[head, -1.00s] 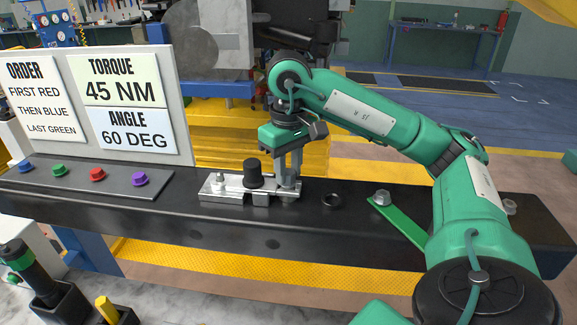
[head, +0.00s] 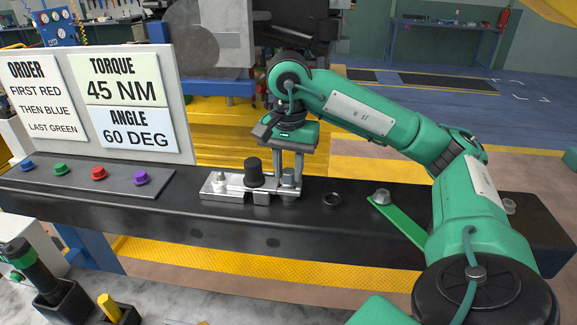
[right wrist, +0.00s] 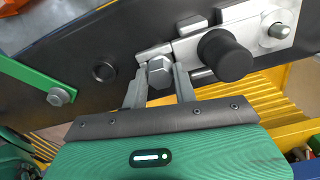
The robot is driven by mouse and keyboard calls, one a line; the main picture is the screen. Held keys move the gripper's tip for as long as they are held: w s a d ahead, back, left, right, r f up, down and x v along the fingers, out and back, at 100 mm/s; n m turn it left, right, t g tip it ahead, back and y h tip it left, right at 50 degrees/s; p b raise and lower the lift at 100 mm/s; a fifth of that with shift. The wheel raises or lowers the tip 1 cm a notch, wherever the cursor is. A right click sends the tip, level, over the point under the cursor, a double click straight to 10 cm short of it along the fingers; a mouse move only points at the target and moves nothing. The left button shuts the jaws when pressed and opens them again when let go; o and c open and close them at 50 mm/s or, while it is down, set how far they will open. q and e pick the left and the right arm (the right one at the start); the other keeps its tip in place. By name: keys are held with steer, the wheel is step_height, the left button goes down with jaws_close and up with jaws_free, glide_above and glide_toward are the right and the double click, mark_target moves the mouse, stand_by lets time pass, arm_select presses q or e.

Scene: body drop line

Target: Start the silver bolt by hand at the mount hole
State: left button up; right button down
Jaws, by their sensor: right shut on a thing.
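The silver bolt (right wrist: 160,72) has a hex head and sits at the end of the metal mount plate. It also shows in the head view (head: 288,176). My right gripper (head: 289,180) points down and is shut on the bolt head; its two fingers also show on either side of the head in the right wrist view (right wrist: 160,85). The mount plate (head: 235,188) lies on the black beam and carries a black round knob (head: 254,171) and a silver pin (head: 220,180). The hole under the bolt is hidden. My left gripper is not in view.
A black ring (head: 332,199) lies on the beam (head: 350,222) right of the plate. A green strip (head: 403,223) with another bolt (head: 382,196) is farther right. Colored bolts stand on a dark strip (head: 115,181) at left. A sign board (head: 185,100) stands behind.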

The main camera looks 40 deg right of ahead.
mark_target(288, 171)
steer(key=shift+a+f, duration=0.1)
steer(key=shift+f, duration=0.05)
steer(key=c, duration=1)
jaws_free()
steer(key=shift+r, duration=0.2)
steer(key=shift+r+p, duration=2.5)
steer(key=shift+r, duration=4.25)
